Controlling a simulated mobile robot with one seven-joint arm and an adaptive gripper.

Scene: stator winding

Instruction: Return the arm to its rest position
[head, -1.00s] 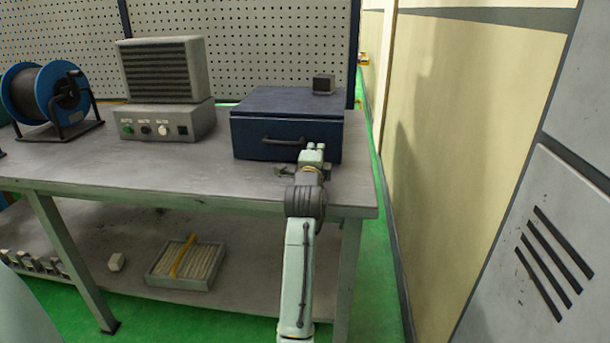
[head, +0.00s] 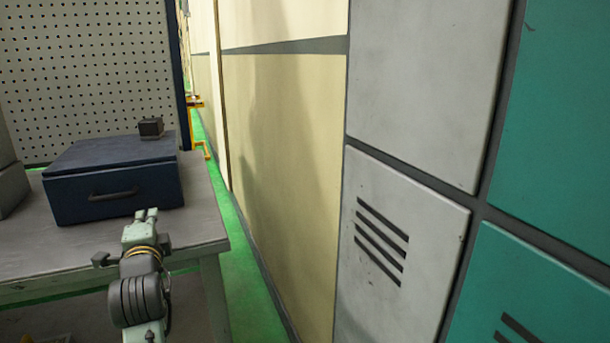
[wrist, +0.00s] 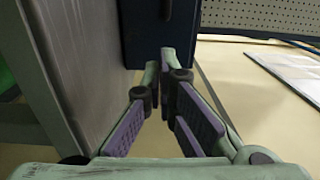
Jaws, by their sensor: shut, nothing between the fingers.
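My gripper (head: 147,214) is shut and empty. In the head view it shows at the lower left, in front of the right part of the dark blue box (head: 118,203). My arm comes up from the bottom edge below it. In the wrist view the fingers of my gripper (wrist: 160,76) run together at their tips. The blue box (wrist: 143,40) shows beyond the tips, with part of its handle (wrist: 167,10). I cannot tell how far the fingertips are from the box.
The box stands on a grey workbench (head: 205,218), with a small dark block (head: 151,127) on top. A pegboard (head: 90,70) rises behind. Right of the bench are a strip of green floor (head: 240,265), a cream wall (head: 285,150) and grey lockers (head: 400,230).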

